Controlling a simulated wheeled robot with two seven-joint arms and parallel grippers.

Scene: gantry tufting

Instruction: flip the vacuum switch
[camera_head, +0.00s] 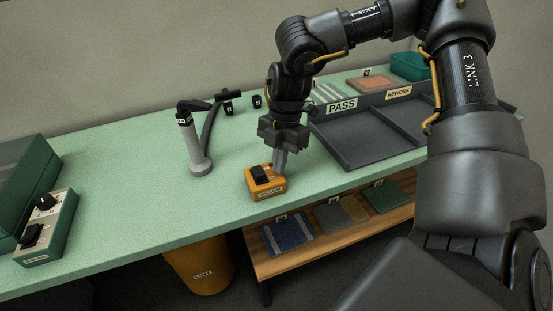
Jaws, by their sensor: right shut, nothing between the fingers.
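The vacuum switch is an orange box (268,188) with a black rocker (260,174) on top and a label on its front. It sits near the front edge of the green table. My right gripper (279,174) points down, shut and empty, with its fingertips at the right side of the rocker. I cannot tell whether the fingertips touch the switch. My left gripper is not in view.
A grey stand with a black hose (198,160) is behind and left of the switch. A grey divided tray (365,145) labelled PASS and REWORK lies to the right. A green control box (47,230) is at the left. Swatches (287,234) lie on a lower wooden shelf.

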